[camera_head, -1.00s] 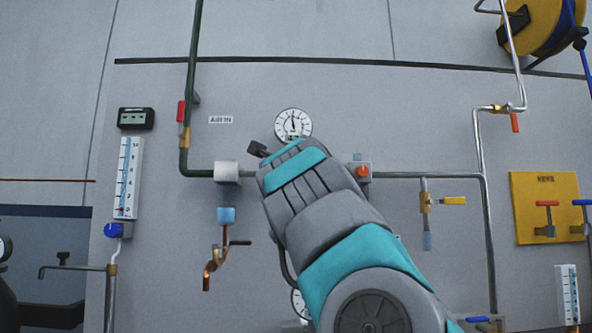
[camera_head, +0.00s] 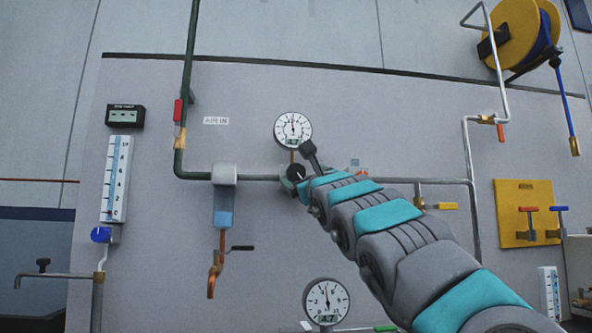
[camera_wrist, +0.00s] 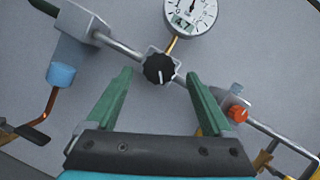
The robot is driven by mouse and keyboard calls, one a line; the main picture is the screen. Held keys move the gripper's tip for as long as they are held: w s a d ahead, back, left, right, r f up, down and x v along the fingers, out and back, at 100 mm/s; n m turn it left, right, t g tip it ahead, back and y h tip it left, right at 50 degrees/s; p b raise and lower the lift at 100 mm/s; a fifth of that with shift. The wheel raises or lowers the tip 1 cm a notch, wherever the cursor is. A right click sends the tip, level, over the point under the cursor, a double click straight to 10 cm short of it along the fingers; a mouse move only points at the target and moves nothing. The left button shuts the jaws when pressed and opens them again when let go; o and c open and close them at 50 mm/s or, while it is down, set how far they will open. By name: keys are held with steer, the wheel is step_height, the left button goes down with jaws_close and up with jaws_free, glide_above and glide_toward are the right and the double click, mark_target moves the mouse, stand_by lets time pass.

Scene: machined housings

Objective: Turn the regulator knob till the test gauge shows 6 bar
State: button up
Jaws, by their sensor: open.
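The regulator knob (camera_head: 296,171) is black with a white mark and sits on the horizontal pipe; it also shows in the wrist view (camera_wrist: 159,69). I cannot tell which is the test gauge. My gripper (camera_wrist: 160,76) is open and empty, its green fingers on either side of the knob in the picture, with visible gaps. Their depth is unclear.
Left of the knob is a grey block with a blue-bottomed bowl (camera_head: 223,207). Right of it is an orange-red knob (camera_wrist: 237,114) on a grey block, close to my right finger. A blue knob (camera_head: 101,234) is at far left, and a yellow valve panel (camera_head: 528,214) at right.

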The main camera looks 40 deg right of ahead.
mark_target(297, 172)
steer(key=p+x, duration=0.1)
steer(key=x, duration=0.2)
steer(key=shift+w+r, duration=0.25)
steer(key=shift+w, duration=0.05)
steer(key=shift+w+d+p, duration=0.25)
steer(key=shift+w+p, duration=0.2)
steer(key=shift+w, duration=0.15)
steer(key=shift+c, duration=0.2)
jaws_close()
